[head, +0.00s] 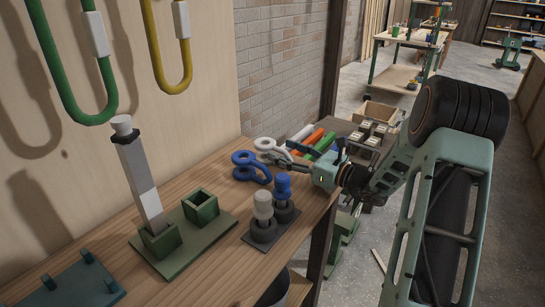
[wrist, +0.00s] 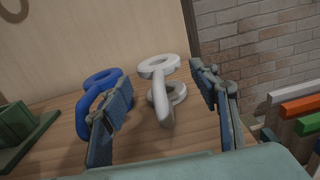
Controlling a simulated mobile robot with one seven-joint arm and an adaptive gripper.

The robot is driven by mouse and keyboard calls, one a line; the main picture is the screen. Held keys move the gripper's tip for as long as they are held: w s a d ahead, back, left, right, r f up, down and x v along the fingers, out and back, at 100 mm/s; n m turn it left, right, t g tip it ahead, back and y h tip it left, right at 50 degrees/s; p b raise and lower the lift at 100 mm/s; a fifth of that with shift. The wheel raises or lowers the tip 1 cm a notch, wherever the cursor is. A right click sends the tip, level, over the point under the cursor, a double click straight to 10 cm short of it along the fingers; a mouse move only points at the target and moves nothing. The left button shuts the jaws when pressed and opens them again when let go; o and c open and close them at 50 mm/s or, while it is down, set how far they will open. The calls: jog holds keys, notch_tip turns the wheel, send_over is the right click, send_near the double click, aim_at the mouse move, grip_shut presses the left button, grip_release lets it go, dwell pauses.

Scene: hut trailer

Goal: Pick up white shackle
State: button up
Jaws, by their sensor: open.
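The white shackle (wrist: 165,104) stands on the wooden bench between my gripper's fingers in the wrist view, with its rings toward the wall. In the head view the white shackle (head: 266,144) shows at the far end of the bench, partly hidden by my gripper (head: 275,155). My gripper (wrist: 165,92) is open, one finger on each side of the white shackle. The left finger overlaps part of a blue shackle (wrist: 84,112) in the wrist view. The blue shackle (head: 249,166) lies just left of my gripper in the head view. I cannot tell whether the fingers touch anything.
White and blue pegs stand on a dark base (head: 270,226) in front of the shackles. A green base (head: 184,239) holds a tall grey post. White, orange and green bars (head: 313,139) lie to the right. The wall is close behind.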

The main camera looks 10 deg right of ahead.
aim_at(273, 146)
jog(key=b+x, duration=0.1)
jog(key=x, duration=0.4)
jog(key=shift+a, duration=0.15)
jog(key=shift+c, duration=0.6)
jog(key=c, duration=1)
jog(key=shift+r, duration=0.1)
jog(key=shift+c, duration=0.9)
